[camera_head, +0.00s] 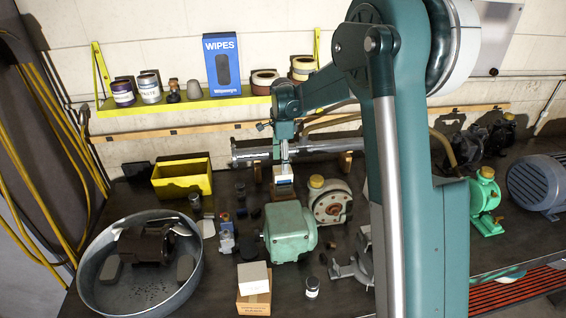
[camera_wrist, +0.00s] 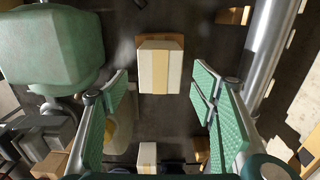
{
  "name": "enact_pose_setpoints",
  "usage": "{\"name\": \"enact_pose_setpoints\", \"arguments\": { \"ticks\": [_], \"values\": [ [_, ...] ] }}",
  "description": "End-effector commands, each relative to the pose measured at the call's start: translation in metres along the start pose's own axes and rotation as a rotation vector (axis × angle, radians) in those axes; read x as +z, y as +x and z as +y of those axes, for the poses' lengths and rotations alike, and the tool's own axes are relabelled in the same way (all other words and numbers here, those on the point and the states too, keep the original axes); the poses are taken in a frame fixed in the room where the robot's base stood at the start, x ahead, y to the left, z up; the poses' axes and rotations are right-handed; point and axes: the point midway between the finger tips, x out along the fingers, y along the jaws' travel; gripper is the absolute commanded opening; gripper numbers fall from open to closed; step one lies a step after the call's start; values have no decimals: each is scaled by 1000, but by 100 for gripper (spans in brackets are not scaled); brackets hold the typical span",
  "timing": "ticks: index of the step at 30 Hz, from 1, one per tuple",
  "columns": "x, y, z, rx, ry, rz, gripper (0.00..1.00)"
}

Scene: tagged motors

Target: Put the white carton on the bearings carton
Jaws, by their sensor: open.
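My gripper (camera_head: 284,158) is open, fingers pointing down, at the back of the bench. A small white carton (camera_head: 284,174) shows just below its fingertips. In the wrist view, my spread fingers (camera_wrist: 160,88) are empty; a white carton (camera_wrist: 154,70) with a tan strip lies beyond and between the tips, over a brown carton (camera_wrist: 172,39) whose edges show. At the front, a pale carton (camera_head: 253,276) sits on a brown carton (camera_head: 254,303) with small print I cannot read. I cannot tell which brown carton is the bearings one.
A metal pipe (camera_head: 325,145) runs behind. A round metal pan (camera_head: 187,290) and a yellow bin (camera_head: 183,184) are at left. Small parts lie between.

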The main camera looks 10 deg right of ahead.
Motion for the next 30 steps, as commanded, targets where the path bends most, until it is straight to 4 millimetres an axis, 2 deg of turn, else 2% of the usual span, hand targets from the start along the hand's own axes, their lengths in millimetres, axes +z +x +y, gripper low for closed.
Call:
{"name": "enact_pose_setpoints", "arguments": {
  "ticks": [8, 14, 30],
  "values": [
    [-2, -8, 7, -9, -23, 0, 57],
    [-5, -30, 25, -36, -90, -1, 57],
    [-20, -102, 109, -150, -382, 21, 57]
  ]
}}
